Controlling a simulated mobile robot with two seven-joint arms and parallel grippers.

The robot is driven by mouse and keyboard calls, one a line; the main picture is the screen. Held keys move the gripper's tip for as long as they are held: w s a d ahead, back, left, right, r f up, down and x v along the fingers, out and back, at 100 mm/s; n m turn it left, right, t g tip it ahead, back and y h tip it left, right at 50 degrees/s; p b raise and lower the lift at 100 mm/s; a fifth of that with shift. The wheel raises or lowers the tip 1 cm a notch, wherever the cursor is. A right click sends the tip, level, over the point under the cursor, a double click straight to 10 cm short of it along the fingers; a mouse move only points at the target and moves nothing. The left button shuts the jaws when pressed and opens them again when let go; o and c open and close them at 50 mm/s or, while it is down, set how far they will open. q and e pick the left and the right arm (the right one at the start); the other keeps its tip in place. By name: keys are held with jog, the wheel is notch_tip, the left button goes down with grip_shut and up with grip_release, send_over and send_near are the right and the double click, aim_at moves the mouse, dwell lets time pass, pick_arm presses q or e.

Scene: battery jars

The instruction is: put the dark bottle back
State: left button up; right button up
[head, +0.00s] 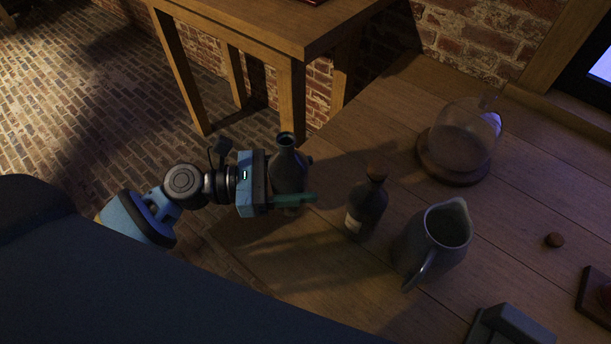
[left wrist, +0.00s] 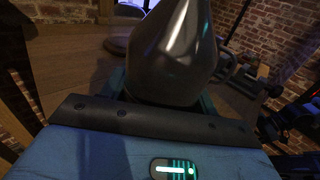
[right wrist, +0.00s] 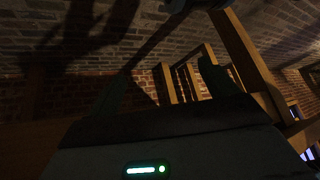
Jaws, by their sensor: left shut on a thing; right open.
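A dark grey open-necked bottle (head: 288,168) is upright between the fingers of my left gripper (head: 303,180), which is shut on it. It is at the table's left edge, seemingly above the top; its base is hidden. The left wrist view shows its glossy rounded body (left wrist: 172,55) close up. A second dark bottle (head: 366,212), with a cork and a pale label, stands on the table just right of my left gripper, apart from it. My right gripper (right wrist: 160,85) is open and empty in the right wrist view, facing a brick surface and wooden legs.
A grey jug (head: 436,240) stands right of the corked bottle. A glass dome on a round wooden base (head: 452,172) is behind. Bare wooden tabletop (head: 350,135) shows at the back left.

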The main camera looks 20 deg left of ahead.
aim_at(306, 180)
pick_arm(q)
jog(key=shift+w+d+f+b, duration=0.1)
jog(key=shift+w+f+b, duration=0.15)
jog(key=shift+w+f, duration=0.6)
jog(key=shift+w+d+f+b, duration=0.1)
jog(key=shift+w+f+b, duration=0.1)
jog(key=shift+w+f, duration=0.6)
jog(key=shift+s+f, duration=0.25)
jog(key=shift+f, duration=0.1)
jog(key=o, duration=1.2)
